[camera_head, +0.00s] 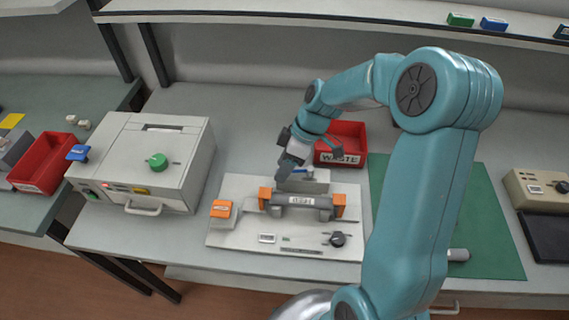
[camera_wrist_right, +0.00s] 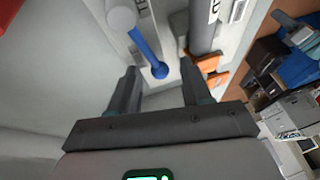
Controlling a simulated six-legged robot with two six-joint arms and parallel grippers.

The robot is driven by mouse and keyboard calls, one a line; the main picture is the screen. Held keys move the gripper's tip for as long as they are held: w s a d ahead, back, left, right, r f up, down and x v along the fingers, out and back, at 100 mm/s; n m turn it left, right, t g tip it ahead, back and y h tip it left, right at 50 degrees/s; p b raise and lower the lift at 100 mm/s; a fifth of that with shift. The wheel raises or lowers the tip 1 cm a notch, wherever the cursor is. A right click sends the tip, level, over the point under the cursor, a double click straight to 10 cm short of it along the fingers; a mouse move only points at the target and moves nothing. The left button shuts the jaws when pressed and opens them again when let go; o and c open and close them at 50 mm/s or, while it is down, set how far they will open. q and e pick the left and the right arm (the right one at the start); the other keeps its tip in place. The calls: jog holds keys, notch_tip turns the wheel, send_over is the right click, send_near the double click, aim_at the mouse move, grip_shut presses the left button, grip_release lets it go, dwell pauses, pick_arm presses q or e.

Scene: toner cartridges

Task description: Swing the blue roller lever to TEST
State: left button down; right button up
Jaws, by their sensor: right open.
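The blue roller lever (camera_head: 302,170) is a thin bar at the back of the cartridge fixture, partly hidden by my right gripper (camera_head: 288,172) in the head view. In the right wrist view the lever (camera_wrist_right: 145,47) runs from a pale round hub (camera_wrist_right: 120,16) down to a blue ball end (camera_wrist_right: 160,71). The ball lies between the fingertips of my right gripper (camera_wrist_right: 159,74), with a gap on each side. The gripper is open and empty. A label beginning "TE" (camera_wrist_right: 142,8) shows beside the hub, cut off by the picture's edge. My left gripper is not in view.
A grey cartridge (camera_head: 302,200) with orange ends lies on the white fixture board (camera_head: 235,238), just in front of the lever. A red WASTE bin (camera_head: 343,140) stands behind. A grey machine (camera_head: 150,160) stands left; a green mat (camera_head: 490,230) lies right.

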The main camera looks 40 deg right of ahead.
grip_shut()
